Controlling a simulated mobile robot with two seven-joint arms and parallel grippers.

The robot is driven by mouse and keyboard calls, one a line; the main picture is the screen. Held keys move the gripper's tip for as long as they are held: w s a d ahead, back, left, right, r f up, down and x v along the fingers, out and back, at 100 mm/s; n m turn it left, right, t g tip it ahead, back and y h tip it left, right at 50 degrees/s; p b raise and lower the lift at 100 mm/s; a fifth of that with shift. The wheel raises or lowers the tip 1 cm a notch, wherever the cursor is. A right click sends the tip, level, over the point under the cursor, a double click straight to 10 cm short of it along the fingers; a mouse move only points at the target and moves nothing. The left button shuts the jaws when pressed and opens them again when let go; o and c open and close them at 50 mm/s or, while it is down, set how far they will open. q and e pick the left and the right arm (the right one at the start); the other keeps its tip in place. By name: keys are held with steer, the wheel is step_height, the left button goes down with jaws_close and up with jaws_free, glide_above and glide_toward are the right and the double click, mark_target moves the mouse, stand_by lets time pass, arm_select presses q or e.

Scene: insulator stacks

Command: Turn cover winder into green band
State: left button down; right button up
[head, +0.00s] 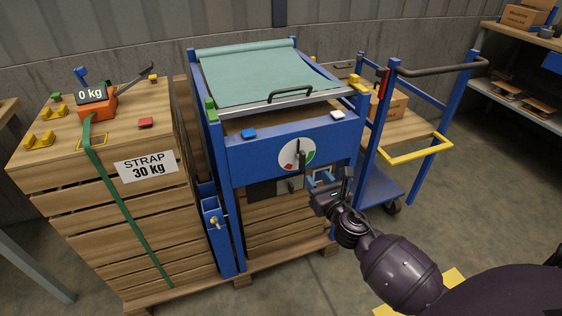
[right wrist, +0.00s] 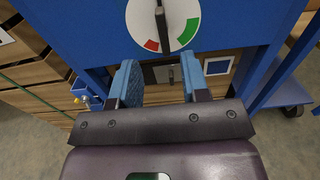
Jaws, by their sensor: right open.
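The cover winder's white round dial (head: 297,154) is on the blue front panel of the frame. It has a red band and a green band (right wrist: 189,31), with the green on the right. A dark winder arm (right wrist: 161,20) crosses the dial from its centre and points downward, between the two bands. A dark grip (right wrist: 172,75) at its lower end shows between my fingers in the right wrist view. My right gripper (head: 317,178) is open below the dial, its blue fingers (right wrist: 160,70) either side of the grip. Contact cannot be told. My left gripper is not in view.
A teal cover (head: 255,75) with a grey bar and handle lies over the blue frame (head: 245,160). A strapped wooden crate stack (head: 165,215) stands left, with a tensioner (head: 98,105) reading 0 kg. A blue trolley (head: 385,185) stands right. Floor is clear in front.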

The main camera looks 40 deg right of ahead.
mark_target(304, 159)
steer(key=b+x, duration=0.1)
steer(key=x, duration=0.8)
steer(key=shift+w+d, duration=0.25)
steer(key=shift+w, duration=0.55)
jaws_close()
